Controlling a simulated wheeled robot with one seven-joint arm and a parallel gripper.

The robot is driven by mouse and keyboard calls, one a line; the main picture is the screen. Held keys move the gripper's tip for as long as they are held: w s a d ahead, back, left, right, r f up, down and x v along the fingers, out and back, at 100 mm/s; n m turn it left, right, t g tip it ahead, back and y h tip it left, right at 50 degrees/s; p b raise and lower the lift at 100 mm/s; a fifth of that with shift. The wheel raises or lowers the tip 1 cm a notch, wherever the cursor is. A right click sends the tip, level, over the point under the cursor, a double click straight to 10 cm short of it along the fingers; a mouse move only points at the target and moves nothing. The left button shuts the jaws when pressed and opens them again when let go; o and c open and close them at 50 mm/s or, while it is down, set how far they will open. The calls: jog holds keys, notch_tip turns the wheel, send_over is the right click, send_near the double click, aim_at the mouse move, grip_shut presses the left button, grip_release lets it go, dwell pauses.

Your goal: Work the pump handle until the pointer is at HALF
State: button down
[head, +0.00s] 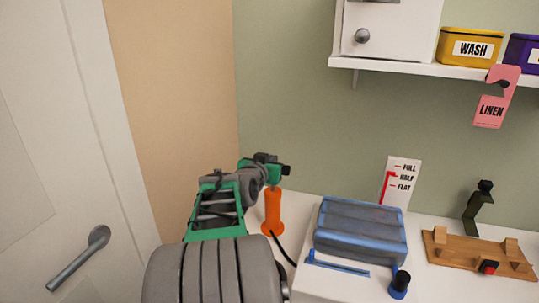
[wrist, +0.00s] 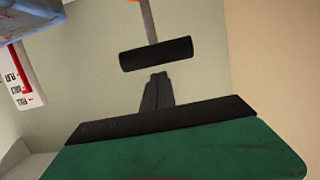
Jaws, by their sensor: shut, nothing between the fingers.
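The pump is an orange cylinder (head: 273,211) standing at the left end of the white surface. Its black bar handle (wrist: 156,54) sits on a grey rod in the wrist view, with a bit of orange at the top edge. My gripper (wrist: 157,76) is shut and empty, its fingertips close to the middle of the handle; I cannot tell whether they touch. In the head view my green and grey wrist hides most of the handle area. The gauge card (head: 401,181) reads FULL, HALF and FLAT; its red pointer (head: 390,174) appears level with HALF or slightly above.
A blue ribbed bag (head: 360,231) lies right of the pump, with a blue strip (head: 338,263) and a blue-black knob (head: 400,284) in front. A black hose (head: 283,250) runs from the pump. A wooden rack (head: 478,254) stands right. A shelf (head: 420,68) hangs above.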

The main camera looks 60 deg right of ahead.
jog(key=shift+f, duration=0.35)
notch_tip(320, 180, down, 7)
jog(key=b, duration=0.7)
jog(key=shift+f, duration=0.2)
jog(key=shift+a, duration=0.1)
notch_tip(320, 180, up, 5)
jog(key=p, duration=0.2)
jog(key=v, duration=1)
